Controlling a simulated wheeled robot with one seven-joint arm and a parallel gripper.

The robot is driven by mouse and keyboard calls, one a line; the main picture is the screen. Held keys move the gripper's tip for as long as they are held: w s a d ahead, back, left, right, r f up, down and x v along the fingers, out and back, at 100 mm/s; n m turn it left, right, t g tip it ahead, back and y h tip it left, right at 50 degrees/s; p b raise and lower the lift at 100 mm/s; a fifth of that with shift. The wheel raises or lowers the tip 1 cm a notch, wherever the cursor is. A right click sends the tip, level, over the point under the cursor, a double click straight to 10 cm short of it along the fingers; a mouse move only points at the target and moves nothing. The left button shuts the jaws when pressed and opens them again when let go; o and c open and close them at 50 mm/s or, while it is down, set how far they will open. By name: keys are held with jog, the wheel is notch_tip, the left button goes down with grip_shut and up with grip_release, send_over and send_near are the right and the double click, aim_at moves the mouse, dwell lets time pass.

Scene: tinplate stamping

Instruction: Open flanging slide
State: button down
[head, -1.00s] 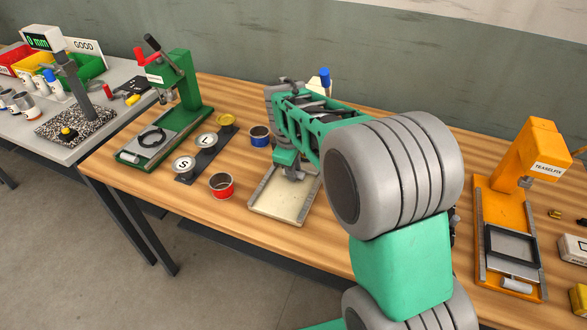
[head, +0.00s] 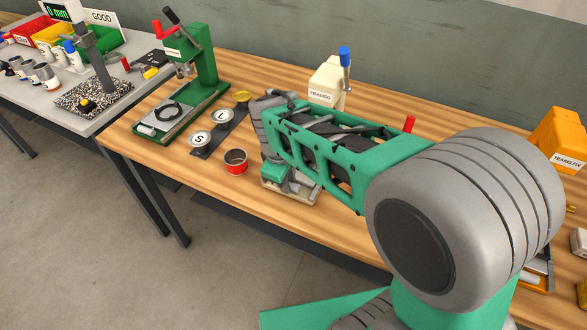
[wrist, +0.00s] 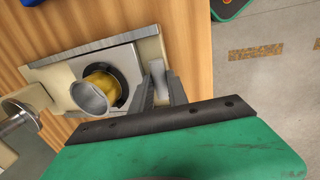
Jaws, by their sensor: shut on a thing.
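The cream press (head: 325,85) with a blue-knobbed lever stands at the back of the wooden bench, partly behind my arm. Its base also shows in the wrist view (wrist: 150,45). On the base is a grey slide plate (wrist: 126,62) near the end of the rails. A black ring, a yellow piece (wrist: 104,78) and an open metal can (wrist: 88,98) are on the plate. My gripper (wrist: 161,88) is shut on the slide's pale handle (wrist: 158,68) at the plate's edge. In the head view my arm hides most of the slide.
A green press (head: 200,65) stands left, with a dark rack (head: 203,152) of tins marked S and L beside it. A red can (head: 236,162) stands close left of the cream base. An orange press (head: 560,140) is at the right. The bench's front-left strip is clear.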

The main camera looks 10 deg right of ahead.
jog(key=c, duration=1.3)
grip_release()
jog(key=shift+w, duration=0.1)
notch_tip(320, 180, up, 8)
jog(key=s, duration=0.1)
jog(key=shift+s+a+f, duration=0.15)
jog(key=shift+a, duration=0.25)
